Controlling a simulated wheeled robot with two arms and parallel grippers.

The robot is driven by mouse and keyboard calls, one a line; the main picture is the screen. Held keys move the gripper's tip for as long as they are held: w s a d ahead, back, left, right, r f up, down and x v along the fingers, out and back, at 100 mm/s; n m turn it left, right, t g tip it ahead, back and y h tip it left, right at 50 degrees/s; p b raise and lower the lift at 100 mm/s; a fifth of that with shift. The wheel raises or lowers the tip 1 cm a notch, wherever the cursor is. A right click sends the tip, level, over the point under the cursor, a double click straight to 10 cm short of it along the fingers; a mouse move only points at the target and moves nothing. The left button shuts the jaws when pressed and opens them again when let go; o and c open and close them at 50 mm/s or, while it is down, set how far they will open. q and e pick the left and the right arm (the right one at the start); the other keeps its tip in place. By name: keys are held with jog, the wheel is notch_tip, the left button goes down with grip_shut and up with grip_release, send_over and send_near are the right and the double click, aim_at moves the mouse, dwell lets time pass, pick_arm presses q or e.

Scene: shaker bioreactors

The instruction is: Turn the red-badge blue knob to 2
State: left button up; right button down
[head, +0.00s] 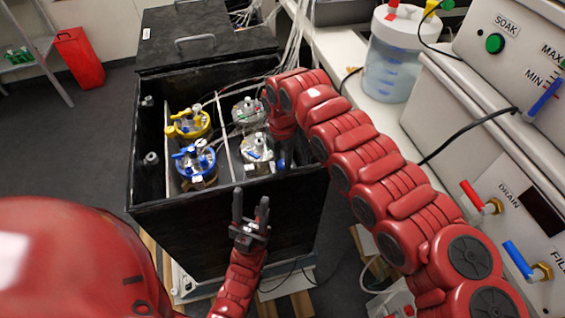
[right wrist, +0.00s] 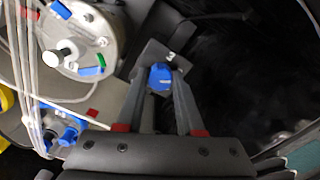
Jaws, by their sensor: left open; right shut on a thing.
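A blue knob (right wrist: 160,76) shows in the right wrist view, in front of a dark grey block with a small white mark. My right gripper (right wrist: 164,90) is shut on this knob, one finger on each side. In the head view, my right arm reaches down into the right side of the black box, and its fingertips are mostly hidden. A small red patch (right wrist: 92,113) lies left of the fingers on a pale strip; I cannot tell whether it is the knob's badge. The knob's setting is not readable. My left gripper (head: 250,215) is open and empty at the box's front wall.
The black box (head: 240,225) holds several metal vessels, including a yellow-topped one (head: 188,124) and a blue-topped one (head: 195,160). Tubes cross above them. A bench (head: 395,125) with a clear jar (head: 391,65) and a panel with red and blue taps stands at right.

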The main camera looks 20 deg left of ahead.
aim_at(282, 163)
jog(key=shift+n, duration=0.3)
jog(key=c, duration=0.5)
grip_release()
jog(key=shift+c, duration=0.2)
notch_tip(282, 163, up, 17)
jog(key=shift+r, duration=0.2)
